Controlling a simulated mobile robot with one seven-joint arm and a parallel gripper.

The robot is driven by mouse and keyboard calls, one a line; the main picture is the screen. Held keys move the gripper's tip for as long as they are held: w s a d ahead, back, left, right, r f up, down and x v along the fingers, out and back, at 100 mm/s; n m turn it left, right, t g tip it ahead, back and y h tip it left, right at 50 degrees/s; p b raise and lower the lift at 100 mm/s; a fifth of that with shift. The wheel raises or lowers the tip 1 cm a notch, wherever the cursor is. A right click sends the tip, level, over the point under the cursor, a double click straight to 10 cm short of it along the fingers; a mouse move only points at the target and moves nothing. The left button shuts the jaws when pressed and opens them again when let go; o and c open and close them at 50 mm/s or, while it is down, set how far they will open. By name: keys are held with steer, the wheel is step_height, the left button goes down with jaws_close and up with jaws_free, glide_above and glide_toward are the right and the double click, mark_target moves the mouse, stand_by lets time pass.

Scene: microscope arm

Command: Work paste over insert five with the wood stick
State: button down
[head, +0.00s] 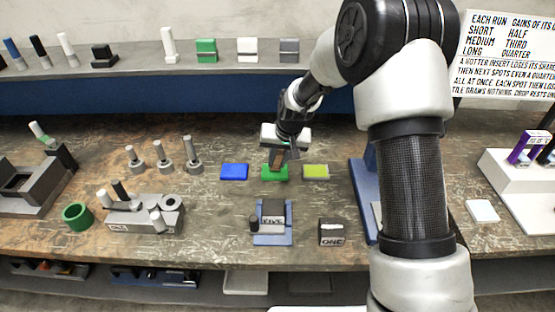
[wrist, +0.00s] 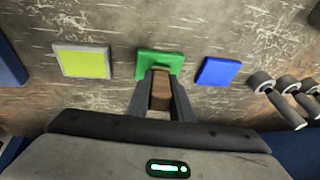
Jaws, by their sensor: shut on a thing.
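My gripper (head: 276,160) is shut on the brown wood stick (wrist: 161,92), which points down. The stick's lower end is at the green pad (head: 274,174); in the wrist view the fingers and stick overlap the near edge of this green pad (wrist: 160,60). I cannot tell whether the tip touches it. Insert five (head: 272,213), a dark block marked FIVE, sits in a blue-grey holder (head: 272,239) nearer the front edge, apart from my gripper. No paste can be made out on it.
A blue pad (head: 234,172) and a yellow-green pad (head: 316,171) flank the green one. Block ONE (head: 331,232) stands right of the holder. A grey rack (head: 144,217), a green ring (head: 77,216) and several grey pegs (head: 163,158) are at left. A blue stand (head: 362,190) is at right.

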steer(key=shift+r+p, duration=1.95)
steer(key=shift+r, duration=1.6)
